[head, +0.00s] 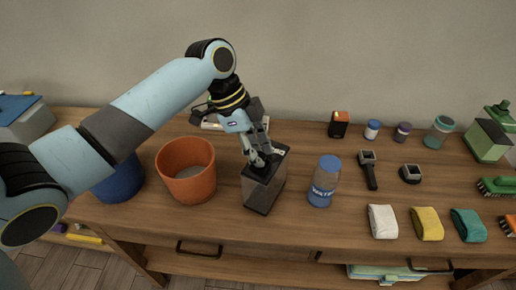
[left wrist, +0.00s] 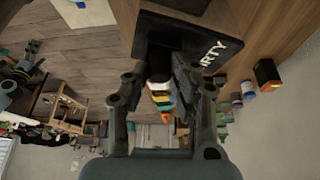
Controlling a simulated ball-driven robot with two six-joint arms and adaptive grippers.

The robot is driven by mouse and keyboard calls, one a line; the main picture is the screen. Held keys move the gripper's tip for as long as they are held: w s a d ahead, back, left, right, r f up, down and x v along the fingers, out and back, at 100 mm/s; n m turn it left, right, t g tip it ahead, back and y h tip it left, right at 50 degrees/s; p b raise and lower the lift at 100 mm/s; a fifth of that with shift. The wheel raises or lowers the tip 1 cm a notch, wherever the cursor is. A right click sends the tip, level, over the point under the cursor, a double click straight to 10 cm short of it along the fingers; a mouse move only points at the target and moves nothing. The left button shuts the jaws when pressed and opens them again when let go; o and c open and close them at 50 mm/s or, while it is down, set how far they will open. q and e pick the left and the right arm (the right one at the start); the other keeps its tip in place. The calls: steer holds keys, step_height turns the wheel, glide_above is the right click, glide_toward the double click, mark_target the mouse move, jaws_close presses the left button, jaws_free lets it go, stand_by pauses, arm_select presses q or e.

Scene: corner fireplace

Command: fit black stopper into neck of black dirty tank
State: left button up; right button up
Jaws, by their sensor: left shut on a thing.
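The black tank (head: 262,188) stands upright on the wooden bench, right of the orange bucket. In the left wrist view its dark face (left wrist: 200,38) shows white letters, of which "RTY" can be read. My left gripper (head: 258,159) comes down from above and is at the tank's top. It is shut on the black stopper (left wrist: 159,64), which shows as a dark piece between the fingers in the left wrist view. The stopper is right by the tank's top; the neck is hidden, so I cannot tell whether the stopper sits in it. My right gripper is out of view.
The orange bucket (head: 186,178) and a blue bucket (head: 119,184) stand left of the tank. A blue-capped water bottle (head: 323,183) stands close on its right. Cloths, small jars and scanner-like tools lie farther right. The wall is behind the bench.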

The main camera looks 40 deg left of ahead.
arm_select(q)
steer(key=shift+f, duration=0.1)
steer(key=o, duration=0.8)
steer(key=shift+o, duration=0.2)
steer(key=b+v, duration=0.1)
steer(key=v, duration=1.1)
steer(key=shift+a, duration=0.1)
